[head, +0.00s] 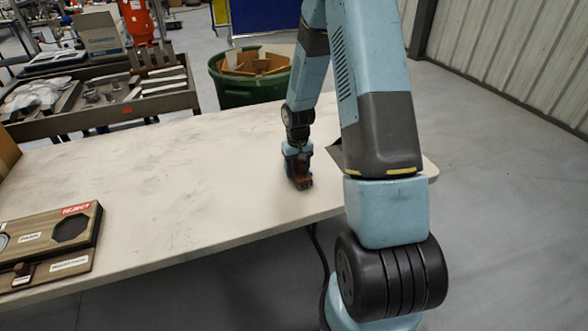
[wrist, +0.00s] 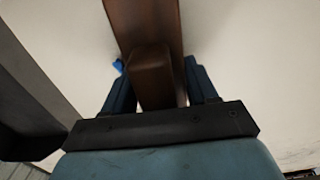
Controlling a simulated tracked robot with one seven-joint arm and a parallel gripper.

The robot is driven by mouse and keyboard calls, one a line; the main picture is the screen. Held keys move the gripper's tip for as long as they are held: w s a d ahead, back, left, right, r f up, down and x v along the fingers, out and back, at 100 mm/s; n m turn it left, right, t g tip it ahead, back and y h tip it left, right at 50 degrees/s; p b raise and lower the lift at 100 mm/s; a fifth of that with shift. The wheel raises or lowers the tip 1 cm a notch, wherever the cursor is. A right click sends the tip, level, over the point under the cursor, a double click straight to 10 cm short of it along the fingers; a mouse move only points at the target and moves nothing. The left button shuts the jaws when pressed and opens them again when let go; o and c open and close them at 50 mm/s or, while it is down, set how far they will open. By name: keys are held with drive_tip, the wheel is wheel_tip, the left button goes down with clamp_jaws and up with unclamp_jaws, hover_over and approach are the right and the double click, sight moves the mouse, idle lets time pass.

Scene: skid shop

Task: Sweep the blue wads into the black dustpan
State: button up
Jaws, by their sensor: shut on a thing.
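My gripper (head: 298,166) is low over the right part of the table. In the wrist view my gripper (wrist: 160,80) is shut on a brown wooden brush (wrist: 146,25), with one finger on each side of its handle. In the head view the brush (head: 301,183) shows as a small brown block under the fingers. A bright blue wad (wrist: 118,66) peeps out beside the left finger, mostly hidden. The black dustpan (head: 336,154) is mostly hidden behind my arm. A dark grey shape at the wrist view's left looks like the dustpan (wrist: 30,75). Other wads are not visible.
The pale table (head: 150,190) is clear across its middle. A wooden board with labelled recesses (head: 50,243) lies at its left front. A green bin (head: 245,92) with cardboard stands beyond the far edge, next to a parts cart (head: 150,105).

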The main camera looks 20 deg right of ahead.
drive_tip(key=shift+s+d, duration=0.15)
drive_tip(key=shift+d, duration=3.8)
drive_tip(key=shift+s+d, duration=0.1)
drive_tip(key=shift+d, duration=2.15)
drive_tip(key=shift+d, duration=0.15)
drive_tip(key=shift+s+d, duration=0.1)
drive_tip(key=shift+d, duration=0.8)
drive_tip(key=shift+s+d+r, duration=0.15)
drive_tip(key=shift+d, duration=2.25)
drive_tip(key=shift+c, duration=0.4)
drive_tip(key=shift+d, duration=0.1)
drive_tip(key=shift+d+r, duration=0.1)
drive_tip(key=shift+d, duration=1.15)
